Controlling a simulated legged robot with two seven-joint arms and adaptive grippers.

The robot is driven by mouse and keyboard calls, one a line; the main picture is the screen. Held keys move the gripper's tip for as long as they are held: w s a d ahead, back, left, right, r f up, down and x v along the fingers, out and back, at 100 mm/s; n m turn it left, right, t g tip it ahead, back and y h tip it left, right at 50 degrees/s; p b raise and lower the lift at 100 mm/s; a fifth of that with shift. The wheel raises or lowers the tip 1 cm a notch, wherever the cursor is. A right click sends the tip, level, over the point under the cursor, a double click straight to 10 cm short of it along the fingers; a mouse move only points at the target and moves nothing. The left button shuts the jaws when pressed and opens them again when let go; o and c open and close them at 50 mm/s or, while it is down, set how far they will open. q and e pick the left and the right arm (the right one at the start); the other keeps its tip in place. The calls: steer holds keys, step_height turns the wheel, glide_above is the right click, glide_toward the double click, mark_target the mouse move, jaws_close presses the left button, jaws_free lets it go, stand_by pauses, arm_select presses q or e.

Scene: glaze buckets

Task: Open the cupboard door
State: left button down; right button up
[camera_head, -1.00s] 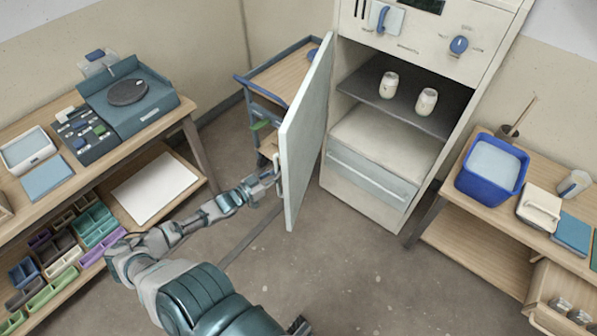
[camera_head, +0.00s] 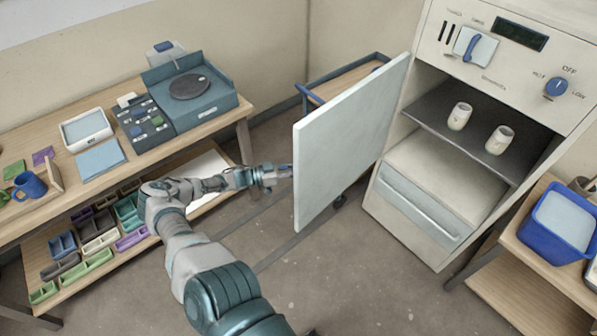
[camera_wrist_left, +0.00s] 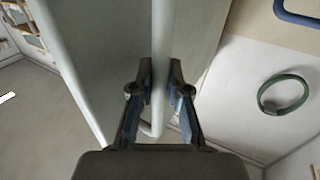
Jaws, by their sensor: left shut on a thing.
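The cupboard door (camera_head: 350,145) is a pale panel standing swung wide open to the left of the white cupboard (camera_head: 430,190). Its upright handle (camera_wrist_left: 160,60) runs between the fingers of my left gripper (camera_wrist_left: 160,92) in the left wrist view. In the head view my left gripper (camera_head: 285,172) is at the door's left edge, and the door hides the fingertips and handle. The gripper is shut on the handle. Inside the open cupboard, two white jars (camera_head: 479,127) stand on a dark shelf (camera_head: 430,110). My right gripper is not in view.
A wooden bench (camera_head: 110,170) with a teal scale (camera_head: 190,95) and trays stands at the left. A blue-railed cart (camera_head: 330,85) is behind the door. A table with a blue tub (camera_head: 560,225) stands at the right. Bare floor (camera_head: 340,270) lies in front.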

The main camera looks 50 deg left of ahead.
arm_select(q)
steer(key=shift+a+f, duration=0.1)
steer(key=c, duration=1.4)
jaws_free()
steer(key=shift+o, duration=1.3)
steer(key=shift+w, duration=0.15)
steer(key=v, duration=1.1)
steer(key=shift+s+d, duration=0.25)
steer(key=shift+s, duration=0.15)
steer(key=shift+a, duration=0.15)
